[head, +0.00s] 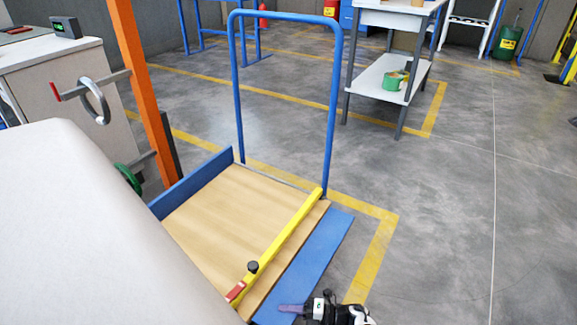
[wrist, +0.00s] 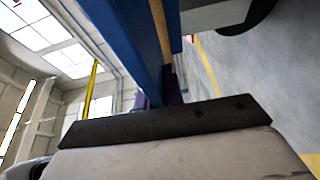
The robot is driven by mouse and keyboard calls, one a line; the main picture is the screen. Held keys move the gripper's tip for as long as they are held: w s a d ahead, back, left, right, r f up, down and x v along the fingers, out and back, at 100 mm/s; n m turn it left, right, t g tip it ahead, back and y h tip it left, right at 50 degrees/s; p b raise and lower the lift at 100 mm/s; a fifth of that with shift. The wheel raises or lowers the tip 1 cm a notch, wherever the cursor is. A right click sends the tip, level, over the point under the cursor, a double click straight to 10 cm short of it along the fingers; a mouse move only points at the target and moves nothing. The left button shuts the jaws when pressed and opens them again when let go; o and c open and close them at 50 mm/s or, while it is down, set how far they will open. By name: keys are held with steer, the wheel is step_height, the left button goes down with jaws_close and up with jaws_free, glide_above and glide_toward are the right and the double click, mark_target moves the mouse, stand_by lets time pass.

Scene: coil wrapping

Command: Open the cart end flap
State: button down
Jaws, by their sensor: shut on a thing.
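The cart has a wooden deck (head: 222,205) and a tall blue handle frame (head: 238,90). A blue end flap (head: 308,262) leans outward along the deck's right edge; its exact tilt is hard to tell. It fills the top of the wrist view as a blue panel (wrist: 130,42). My gripper (head: 291,308) is at the flap's near outer edge, its purple fingers shut on it. The fingers (wrist: 160,88) are partly hidden by the dark gripper body in the wrist view. A yellow bar (head: 280,240) with a black knob and red end lies along the deck beside the flap.
A blue board (head: 195,182) stands upright on the deck's left side. A large pale rounded body (head: 85,230) covers the lower left. An orange post (head: 140,80) stands behind it. Floor right of the cart is clear up to a grey table (head: 385,75).

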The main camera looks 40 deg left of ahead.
steer(key=shift+r, duration=0.1)
steer(key=r+p, duration=0.1)
steer(key=p, duration=0.1)
steer(key=shift+p, duration=0.35)
steer(key=h+p, duration=0.1)
steer(key=p, duration=0.1)
steer(key=r+t+p, duration=0.1)
steer(key=shift+a+m+h+p, duration=0.15)
steer(key=shift+m+h+p, duration=0.2)
steer(key=shift+m+h, duration=0.05)
steer(key=shift+a+r, duration=0.15)
steer(key=shift+r, duration=0.1)
steer(key=c, duration=1.6)
jaws_free()
steer(key=shift+o, duration=0.4)
steer(key=shift+f, duration=0.1)
